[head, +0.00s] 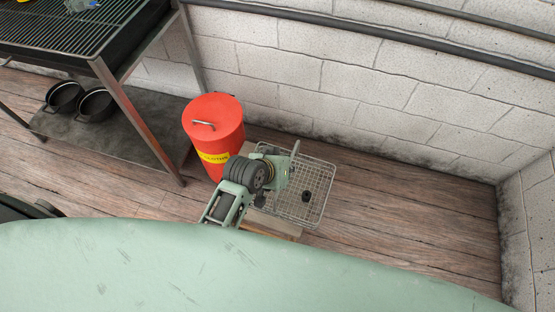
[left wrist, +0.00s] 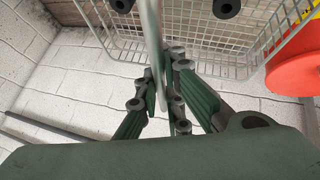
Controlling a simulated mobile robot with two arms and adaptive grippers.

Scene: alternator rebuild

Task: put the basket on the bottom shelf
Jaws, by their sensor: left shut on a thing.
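The wire basket (head: 318,185) is beside the red can in the head view, over a pale wooden block; I cannot tell whether it touches it. A small black part (head: 306,196) shows inside. The bottom shelf (head: 145,137) is the grey board low under the grill table, at the left. My right gripper is not in view.
Two black pans (head: 80,101) stand on the shelf's left part; its right part is bare. A table leg (head: 135,120) stands at its front corner. The red can (head: 213,130) stands between shelf and basket. The white block wall (head: 350,85) is behind. Floor at right is clear.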

